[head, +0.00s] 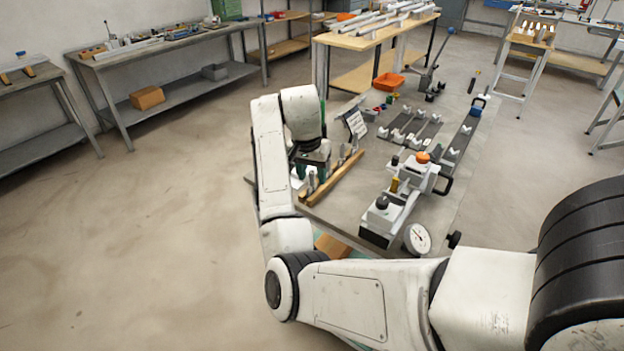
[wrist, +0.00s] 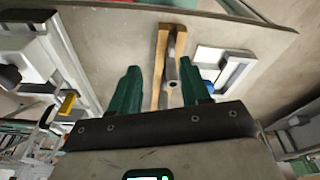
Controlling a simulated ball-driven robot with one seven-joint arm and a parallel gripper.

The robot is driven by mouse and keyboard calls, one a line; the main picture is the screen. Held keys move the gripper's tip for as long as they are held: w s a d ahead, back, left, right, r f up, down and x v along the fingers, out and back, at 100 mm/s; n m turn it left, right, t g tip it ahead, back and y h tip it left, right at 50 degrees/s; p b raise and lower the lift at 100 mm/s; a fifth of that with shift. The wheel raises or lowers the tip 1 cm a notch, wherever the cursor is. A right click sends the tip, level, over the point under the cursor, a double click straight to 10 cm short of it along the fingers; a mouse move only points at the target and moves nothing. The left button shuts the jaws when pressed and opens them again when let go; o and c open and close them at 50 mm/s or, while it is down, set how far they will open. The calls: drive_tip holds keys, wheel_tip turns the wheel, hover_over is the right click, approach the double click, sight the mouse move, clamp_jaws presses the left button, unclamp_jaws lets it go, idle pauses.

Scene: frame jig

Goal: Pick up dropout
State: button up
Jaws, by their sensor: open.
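My gripper (wrist: 162,80) has its two green fingers apart and nothing held between them. In the wrist view a grey metal part (wrist: 172,72) with a round hollow end lies between the fingers, beside two wooden strips (wrist: 158,62). I cannot tell for sure that it is the dropout. In the head view my gripper (head: 313,176) hangs low over the table's near left corner, next to a wooden strip (head: 338,178). Small upright grey pieces (head: 311,183) stand by the strip; the gripper partly hides this spot.
A grey jig (head: 400,205) with an orange knob and a dial gauge (head: 416,239) stands to the right. An orange tray (head: 389,81) and several small parts lie farther back. A light bracket (wrist: 226,68) sits right of the fingers in the wrist view.

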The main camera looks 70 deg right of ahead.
sight(312, 172)
drive_tip(key=r+m, duration=0.1)
drive_tip(key=d+r+y, duration=0.1)
drive_tip(key=r, duration=0.1)
drive_tip(key=w+d+r+m, duration=0.1)
drive_tip(key=r, duration=0.1)
drive_tip(key=shift+w+d+m+y, duration=0.1)
drive_tip(key=shift+d+m+y, duration=0.1)
drive_tip(key=shift+m+y, duration=0.15)
drive_tip(key=shift+w+d+r+m+y, duration=0.1)
drive_tip(key=shift+r+m+y, duration=0.15)
drive_tip(key=shift+r, duration=0.35)
wheel_tip(312, 172, down, 5)
drive_tip(key=shift+f+p, duration=0.1)
drive_tip(key=shift+p, duration=0.2)
drive_tip(key=shift+d+f+p, duration=0.15)
drive_tip(key=shift+f+p, duration=0.2)
drive_tip(key=shift+f, duration=1)
drive_tip(key=shift+d+f+p, duration=0.1)
drive_tip(key=shift+f+p, duration=0.2)
drive_tip(key=shift+f, duration=1.05)
drive_tip(key=shift+c, duration=0.3)
clamp_jaws()
